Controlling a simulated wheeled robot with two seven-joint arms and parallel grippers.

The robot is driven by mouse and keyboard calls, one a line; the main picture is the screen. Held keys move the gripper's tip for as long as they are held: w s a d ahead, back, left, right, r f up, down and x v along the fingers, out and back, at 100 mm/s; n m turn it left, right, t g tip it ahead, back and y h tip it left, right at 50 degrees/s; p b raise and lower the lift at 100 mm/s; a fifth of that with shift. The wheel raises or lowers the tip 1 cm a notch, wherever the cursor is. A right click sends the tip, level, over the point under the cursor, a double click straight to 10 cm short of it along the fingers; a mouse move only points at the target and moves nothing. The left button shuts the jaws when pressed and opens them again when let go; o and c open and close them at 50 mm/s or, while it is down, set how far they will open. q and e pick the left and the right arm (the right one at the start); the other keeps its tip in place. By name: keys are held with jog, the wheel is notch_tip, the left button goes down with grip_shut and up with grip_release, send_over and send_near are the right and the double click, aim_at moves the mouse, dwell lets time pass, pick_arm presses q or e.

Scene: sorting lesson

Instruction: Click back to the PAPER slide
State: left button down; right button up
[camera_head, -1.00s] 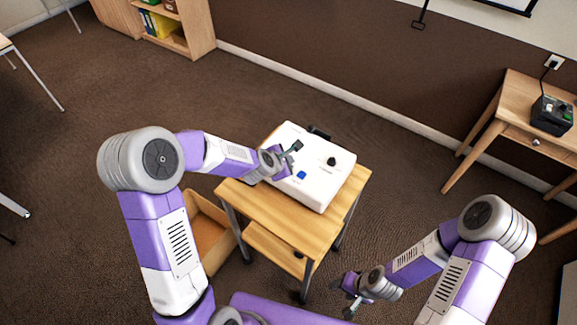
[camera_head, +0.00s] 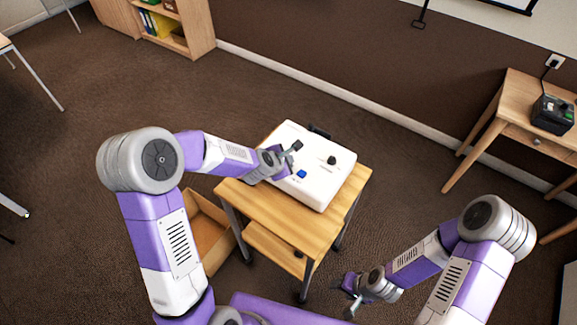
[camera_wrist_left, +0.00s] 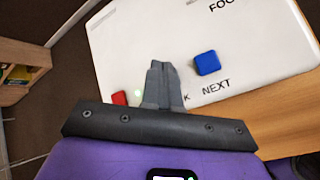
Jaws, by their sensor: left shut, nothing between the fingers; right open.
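The white projector (camera_head: 325,190) lies on a small wooden stand. Its blue button (camera_head: 301,174) also shows in the left wrist view (camera_wrist_left: 207,62), with the word NEXT beside it. A red button (camera_wrist_left: 120,98) is left of my fingers in the left wrist view; a letter K shows by the fingers, the rest of that word hidden. My left gripper (camera_head: 296,147) is shut and empty over the projector; its closed fingers (camera_wrist_left: 160,70) are between the two buttons in that view. I cannot tell whether they touch. My right gripper (camera_head: 352,310) is open, off the stand's front right. No slide is readable.
A black knob (camera_head: 332,160) stands up from the projector. An open wooden box (camera_head: 205,225) is on the floor left of the stand (camera_head: 250,205). A side table (camera_head: 520,85) holding a dark device (camera_head: 551,115) is at the right. Floor behind the stand is clear.

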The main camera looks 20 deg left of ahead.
pick_arm(q)
jog(key=shift+f+b, duration=0.6)
dwell(0.7)
dwell(0.4)
jog(key=shift+r+p, duration=0.65)
jog(key=shift+r, duration=0.25)
jog(key=shift+r, duration=0.1)
notch_tip(320, 180, up, 5)
jog(key=p, duration=0.4)
dwell(0.5)
